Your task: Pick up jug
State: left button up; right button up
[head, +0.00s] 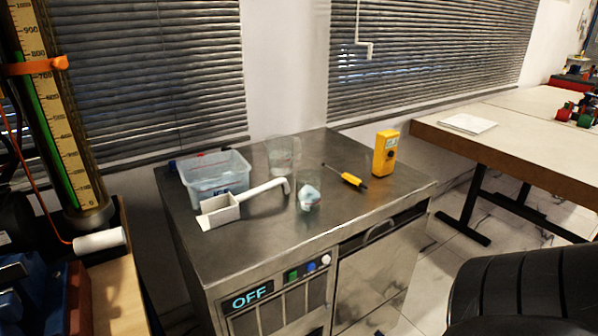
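A clear, see-through vessel that looks like the jug (284,154) stands upright at the back of the steel-topped cabinet (345,215), near the wall. It is faint against the background, and I cannot make out a handle. A smaller clear vessel (309,203) with something white and blue in it stands nearer the front. Neither of my grippers shows in the head view, and nothing is seen holding the jug.
Left of the jug are a clear plastic tub (212,172) marked ICE and a white scoop (220,212) with a long handle. Right are a yellow-handled probe (350,179) and a yellow meter (385,153). The cabinet's front right top is clear. A dark ribbed shape (525,290) fills the lower right.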

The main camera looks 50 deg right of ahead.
aim_at(279, 148)
jog(key=z, duration=1.6)
